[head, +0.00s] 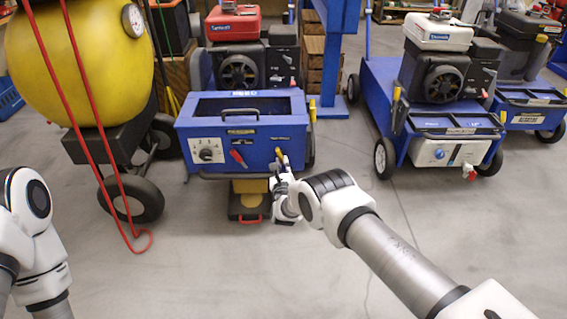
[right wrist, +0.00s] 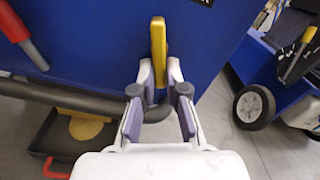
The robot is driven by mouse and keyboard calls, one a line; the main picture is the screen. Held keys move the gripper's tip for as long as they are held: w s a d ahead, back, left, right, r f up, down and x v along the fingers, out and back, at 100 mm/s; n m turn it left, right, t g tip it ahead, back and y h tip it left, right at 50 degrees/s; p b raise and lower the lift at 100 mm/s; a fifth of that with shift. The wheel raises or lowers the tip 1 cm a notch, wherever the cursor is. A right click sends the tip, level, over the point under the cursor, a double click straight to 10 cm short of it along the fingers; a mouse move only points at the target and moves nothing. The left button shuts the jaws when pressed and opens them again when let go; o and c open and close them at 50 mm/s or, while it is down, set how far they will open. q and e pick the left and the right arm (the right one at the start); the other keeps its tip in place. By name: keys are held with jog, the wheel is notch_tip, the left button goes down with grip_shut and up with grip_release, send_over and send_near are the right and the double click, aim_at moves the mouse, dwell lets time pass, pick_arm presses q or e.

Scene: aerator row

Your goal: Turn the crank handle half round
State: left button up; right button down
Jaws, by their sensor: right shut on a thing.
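The blue aerator (head: 270,129) stands in the middle of the head view, with a dial and a red lever on its front panel. A yellow handle (head: 279,154), which I take for the crank handle, sticks up at the right of this front. My right gripper (head: 279,172) is at this handle. In the right wrist view the yellow handle (right wrist: 158,48) stands upright between the fingertips of my right gripper (right wrist: 160,72), which is shut on its lower part.
A dark bar (right wrist: 70,97) runs along the machine's front close to my right fingers. A black tray (head: 249,206) with a red handle is below. A yellow tank (head: 78,62) with red hoses stands left, another blue machine (head: 440,150) right. The front floor is clear.

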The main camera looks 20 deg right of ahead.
jog(key=shift+a+m, duration=0.2)
jog(key=shift+m, duration=1)
jog(key=c, duration=1.2)
grip_release()
jog(key=shift+f, duration=0.1)
jog(key=v, duration=1.2)
